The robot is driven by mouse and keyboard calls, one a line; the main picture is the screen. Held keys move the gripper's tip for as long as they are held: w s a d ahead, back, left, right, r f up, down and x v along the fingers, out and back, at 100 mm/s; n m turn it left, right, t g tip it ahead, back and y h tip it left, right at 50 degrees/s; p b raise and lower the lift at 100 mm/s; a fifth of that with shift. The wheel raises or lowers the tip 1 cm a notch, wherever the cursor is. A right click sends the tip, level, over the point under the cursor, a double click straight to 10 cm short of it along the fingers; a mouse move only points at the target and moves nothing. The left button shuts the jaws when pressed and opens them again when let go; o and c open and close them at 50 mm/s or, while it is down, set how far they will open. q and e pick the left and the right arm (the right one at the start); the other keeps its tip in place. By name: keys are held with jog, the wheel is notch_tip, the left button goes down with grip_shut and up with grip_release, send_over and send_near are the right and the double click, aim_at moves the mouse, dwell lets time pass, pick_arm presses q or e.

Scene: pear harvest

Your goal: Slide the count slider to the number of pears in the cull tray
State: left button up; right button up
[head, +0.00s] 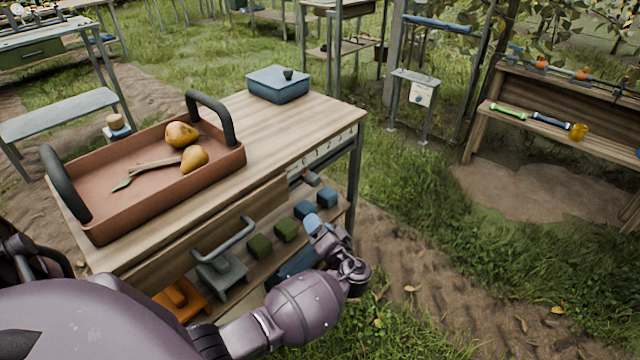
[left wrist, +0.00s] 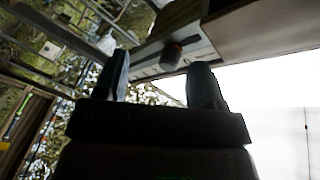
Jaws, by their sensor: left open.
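The terracotta cull tray (head: 103,225) with two dark handles sits on the wooden table. Two yellow-brown pears (head: 181,134) (head: 194,159) lie in it, with a twig bearing a green leaf (head: 122,185). A pale strip with small numbers (head: 322,150) runs along the table's front edge. My left gripper (head: 318,226) is open and empty just below the knob. In the left wrist view the knob appears beyond the gap between the fingers (left wrist: 160,82), apart from them.
A blue lidded box (head: 278,86) stands on the table's far corner. A drawer handle (head: 225,240) sticks out of the front. Green and blue blocks (head: 286,230) and grey and orange pieces stand on the lower shelf. Grass and a dirt path lie open to the right.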

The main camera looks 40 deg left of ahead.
aim_at(316, 184)
pick_arm(q)
jog(key=w+r+n+y+b, duration=0.1)
jog(key=w+r+n+y, duration=0.1)
jog(key=w+r+y, duration=0.25)
jog(key=shift+h, duration=0.45)
jog(key=x, duration=0.9)
jog(key=shift+w+f, duration=0.1)
jog(key=shift+f, duration=0.25)
